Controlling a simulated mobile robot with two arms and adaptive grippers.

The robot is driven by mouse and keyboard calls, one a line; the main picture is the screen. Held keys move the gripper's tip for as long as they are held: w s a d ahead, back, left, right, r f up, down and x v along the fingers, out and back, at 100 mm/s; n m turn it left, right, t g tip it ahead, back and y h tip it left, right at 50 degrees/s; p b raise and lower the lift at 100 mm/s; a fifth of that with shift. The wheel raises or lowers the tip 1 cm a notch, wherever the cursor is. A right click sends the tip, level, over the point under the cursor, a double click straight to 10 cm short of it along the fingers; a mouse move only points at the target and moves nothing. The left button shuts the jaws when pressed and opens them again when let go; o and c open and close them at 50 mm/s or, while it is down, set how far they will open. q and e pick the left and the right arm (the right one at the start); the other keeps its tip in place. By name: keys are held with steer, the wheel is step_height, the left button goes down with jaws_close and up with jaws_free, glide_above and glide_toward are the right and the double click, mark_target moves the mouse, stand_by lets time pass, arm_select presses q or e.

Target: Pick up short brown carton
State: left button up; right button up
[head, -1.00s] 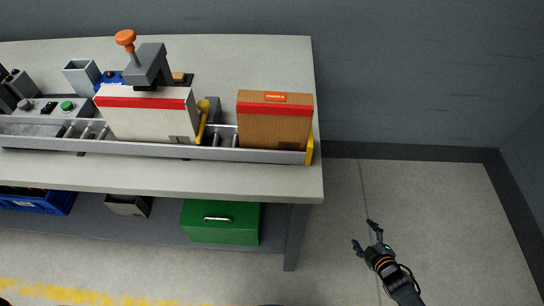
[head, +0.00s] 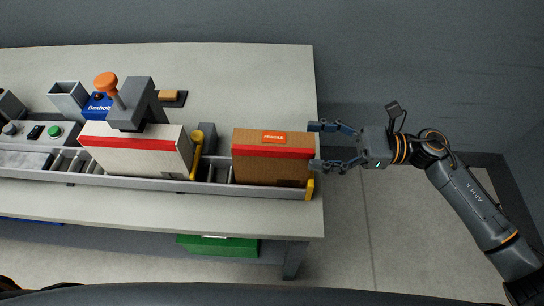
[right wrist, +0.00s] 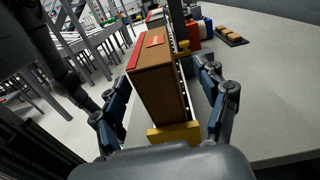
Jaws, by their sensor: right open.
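The short brown carton (head: 270,163) stands upright at the right end of the roller conveyor on the bench, with a red band and an orange label on it. It also shows in the right wrist view (right wrist: 158,92), straight ahead between the fingers. My right gripper (head: 318,146) is open at the carton's right end, one finger toward the back side and one toward the front side. In the right wrist view the gripper (right wrist: 165,105) has its fingers spread on both sides of the carton, not closed on it. My left gripper is not in view.
A yellow end stop (head: 310,189) sits at the conveyor's right end, just by the carton. A white carton (head: 134,150) stands to the left under a grey clamp with an orange knob (head: 106,86). A yellow lever (head: 196,156) stands between the cartons.

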mark_target(280, 145)
steer(key=shift+a+r, duration=0.1)
steer(key=shift+a, duration=0.65)
steer(key=shift+a+p, duration=0.35)
steer(key=shift+a, duration=0.2)
steer(key=shift+s+a+r+p, duration=0.15)
steer(key=shift+a+p, duration=0.15)
steer(key=shift+p, duration=0.05)
steer(key=a, duration=0.1)
steer(key=a+p, duration=0.2)
steer(key=shift+s+a+r, duration=0.15)
steer(key=shift+s+a, duration=0.1)
steer(key=shift+a, duration=0.05)
steer(key=shift+a+f+p, duration=0.2)
steer(key=shift+a+p, duration=0.15)
steer(key=shift+a, duration=0.1)
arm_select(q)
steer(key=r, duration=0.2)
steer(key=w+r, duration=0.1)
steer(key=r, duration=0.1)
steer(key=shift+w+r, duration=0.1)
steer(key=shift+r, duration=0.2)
arm_select(e)
steer(key=c, duration=1.5)
